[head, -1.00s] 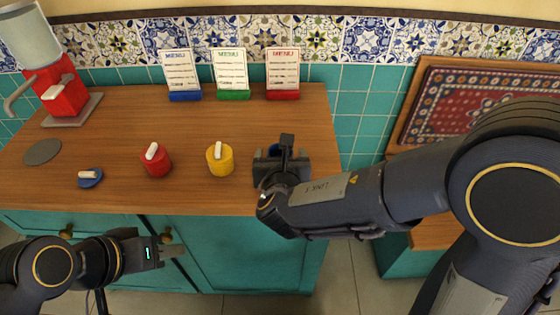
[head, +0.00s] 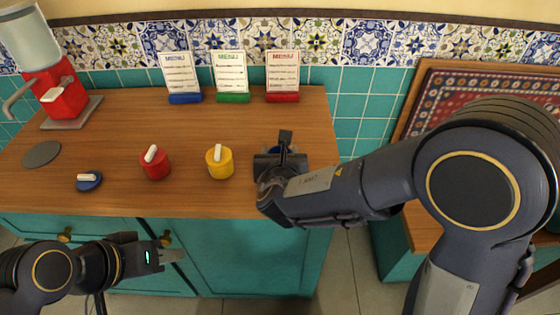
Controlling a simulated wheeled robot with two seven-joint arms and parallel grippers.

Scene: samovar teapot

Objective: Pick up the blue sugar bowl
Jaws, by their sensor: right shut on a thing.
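A low blue lid-like piece with a white handle (head: 89,181) lies flat on the wooden counter at the left. The red sugar bowl (head: 155,164) and the yellow sugar bowl (head: 220,163) stand upright to its right, each with a white handle on top. My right gripper (head: 281,165) is over the counter's right part, beside the yellow bowl. It is shut on a dark bluish thing, apparently the blue bowl's body, mostly hidden by the gripper. My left gripper (head: 172,249) is in front of the counter's front edge, empty, with its fingers apart.
Three menu stands, blue (head: 185,98), green (head: 233,97) and red (head: 282,96), line the back of the counter (head: 120,120). A red dispenser (head: 60,92) stands at the back left, near a grey disc (head: 41,154).

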